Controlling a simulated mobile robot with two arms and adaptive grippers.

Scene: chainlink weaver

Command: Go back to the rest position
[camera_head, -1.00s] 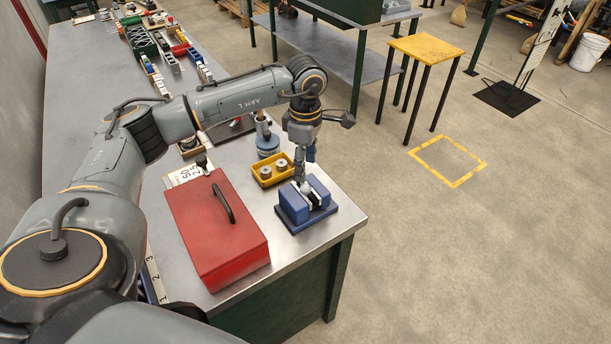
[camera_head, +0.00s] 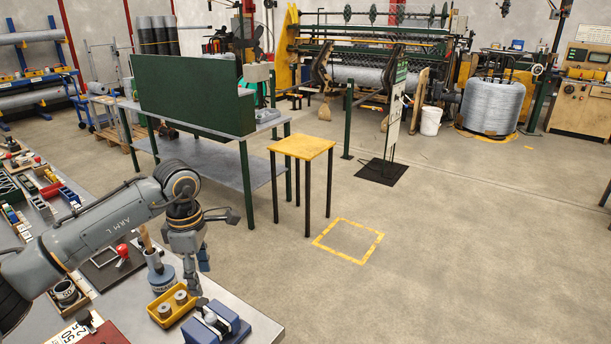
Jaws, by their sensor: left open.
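My left arm (camera_head: 110,222) reaches in from the left over the metal workbench (camera_head: 250,318). My left gripper (camera_head: 199,279) points down, with its fingers apart and nothing seen between them. It hangs just behind the blue fixture (camera_head: 228,322), which has a pale rounded piece in its middle; I cannot tell how far above the bench it is. My right gripper is not in view.
A grey-blue canister (camera_head: 162,280) and the red box (camera_head: 108,338), mostly cut off, are on the bench. A yellow-topped stool (camera_head: 303,147) and a green-framed table (camera_head: 225,168) stand beyond. The floor right of the bench is clear, with a yellow taped square (camera_head: 347,242).

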